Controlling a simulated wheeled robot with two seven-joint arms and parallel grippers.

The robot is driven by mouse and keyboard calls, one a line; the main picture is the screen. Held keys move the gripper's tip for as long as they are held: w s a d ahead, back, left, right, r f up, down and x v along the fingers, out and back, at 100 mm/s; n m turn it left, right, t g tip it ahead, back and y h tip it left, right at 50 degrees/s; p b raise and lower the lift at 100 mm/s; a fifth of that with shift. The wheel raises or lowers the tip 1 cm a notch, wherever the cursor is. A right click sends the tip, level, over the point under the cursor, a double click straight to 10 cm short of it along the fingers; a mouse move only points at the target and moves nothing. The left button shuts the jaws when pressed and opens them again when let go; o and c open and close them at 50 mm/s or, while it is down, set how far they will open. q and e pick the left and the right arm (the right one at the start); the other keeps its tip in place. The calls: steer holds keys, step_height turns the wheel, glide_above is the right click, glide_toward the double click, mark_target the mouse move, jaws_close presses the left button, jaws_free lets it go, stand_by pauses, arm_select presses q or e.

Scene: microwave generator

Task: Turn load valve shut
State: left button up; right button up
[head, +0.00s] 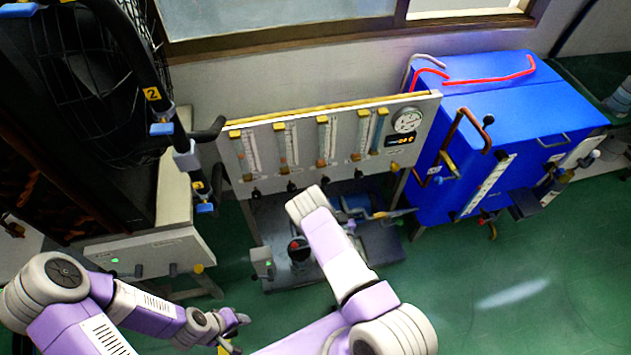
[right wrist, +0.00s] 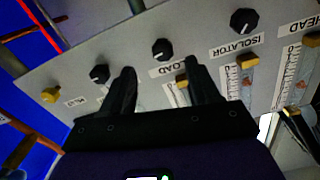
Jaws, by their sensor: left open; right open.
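The load valve is a black round knob (right wrist: 162,48) beside the LOAD label on a grey panel (right wrist: 215,68). In the head view it seems to be the third knob (head: 325,181) along the panel's lower edge. My right gripper (right wrist: 160,66) is open in the right wrist view, its two dark fingers pointing at the panel on either side of the LOAD label and knob. I cannot tell whether they touch it. In the head view my right arm hides that gripper. My left gripper (head: 236,322) is open and empty, low over the green floor, away from the panel.
Other black knobs sit close by, one at ISOLATOR (right wrist: 244,20) and one on the other side (right wrist: 99,73). Flow tubes with yellow fittings (right wrist: 246,62) stand near the fingers. A blue cabinet (head: 500,130) with pipes is right of the panel. A dark bench (head: 385,245) lies below.

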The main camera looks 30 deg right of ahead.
mark_target(326, 183)
steer(key=x, duration=0.2)
steer(key=b+x, duration=0.1)
steer(key=x, duration=0.2)
steer(key=r+b+x, duration=0.1)
steer(key=x, duration=0.2)
steer(key=shift+w+a, duration=0.1)
steer(key=shift+a, duration=0.05)
steer(key=c, duration=1)
steer(key=shift+m, duration=0.4)
steer(key=shift+c, duration=0.2)
steer(key=shift+m, duration=0.3)
